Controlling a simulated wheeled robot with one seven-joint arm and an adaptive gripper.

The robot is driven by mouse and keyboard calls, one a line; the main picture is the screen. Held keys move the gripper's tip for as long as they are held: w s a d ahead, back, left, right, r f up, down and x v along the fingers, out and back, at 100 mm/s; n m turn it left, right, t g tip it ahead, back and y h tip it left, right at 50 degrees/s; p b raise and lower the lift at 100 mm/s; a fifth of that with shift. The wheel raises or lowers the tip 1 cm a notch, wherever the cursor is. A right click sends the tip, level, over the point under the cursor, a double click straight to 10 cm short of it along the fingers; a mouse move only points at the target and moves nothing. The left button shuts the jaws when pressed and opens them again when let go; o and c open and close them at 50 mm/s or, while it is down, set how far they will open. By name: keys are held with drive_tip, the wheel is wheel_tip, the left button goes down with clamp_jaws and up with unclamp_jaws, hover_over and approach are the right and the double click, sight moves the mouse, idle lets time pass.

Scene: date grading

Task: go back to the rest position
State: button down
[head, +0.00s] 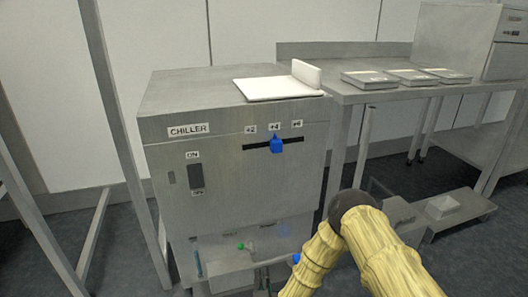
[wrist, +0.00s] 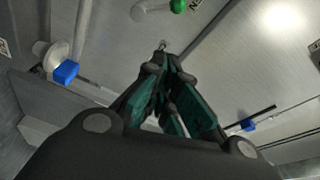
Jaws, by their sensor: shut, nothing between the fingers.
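My gripper (wrist: 168,68) fills the lower middle of the wrist view, its dark green fingers drawn together with nothing between them. The grey steel chiller (head: 235,165) stands in front of me. Its blue slider knob (head: 276,144) sits in the dark slot under the +4 label. It also appears to show in the wrist view (wrist: 247,125), to the right of the fingers. The fingers appear apart from the chiller's front.
Low on the chiller are a green knob (head: 240,246) and a blue part (head: 295,258), partly beside my arm. A dark rocker switch (head: 196,176) is on its front. A white board (head: 275,88) lies on top. A steel table (head: 380,93) with several flat trays stands right.

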drive_tip(key=s+d+f+n+g, duration=0.4)
drive_tip(key=s+d+f+g, duration=0.1)
drive_tip(key=s, duration=0.4)
drive_tip(key=s+d+f+n+g, duration=0.4)
drive_tip(key=s+d+n+g, duration=0.15)
drive_tip(key=s, duration=0.35)
drive_tip(key=s+d+r+n+g, duration=0.1)
drive_tip(key=s+d+g, duration=0.25)
drive_tip(key=s, duration=0.45)
drive_tip(key=s+d+r+n+g+h, duration=0.1)
drive_tip(key=s+d+g, duration=0.1)
drive_tip(key=s+d, duration=0.4)
drive_tip(key=s+d+r+n+g, duration=0.2)
drive_tip(key=s+d, duration=0.1)
drive_tip(key=s, duration=0.6)
wheel_tip(320, 180, up, 29)
drive_tip(key=p, duration=2.9)
drive_tip(key=shift+s+d+r+h, duration=0.15)
drive_tip(key=shift+s+d+h, duration=0.15)
drive_tip(key=shift+d, duration=0.05)
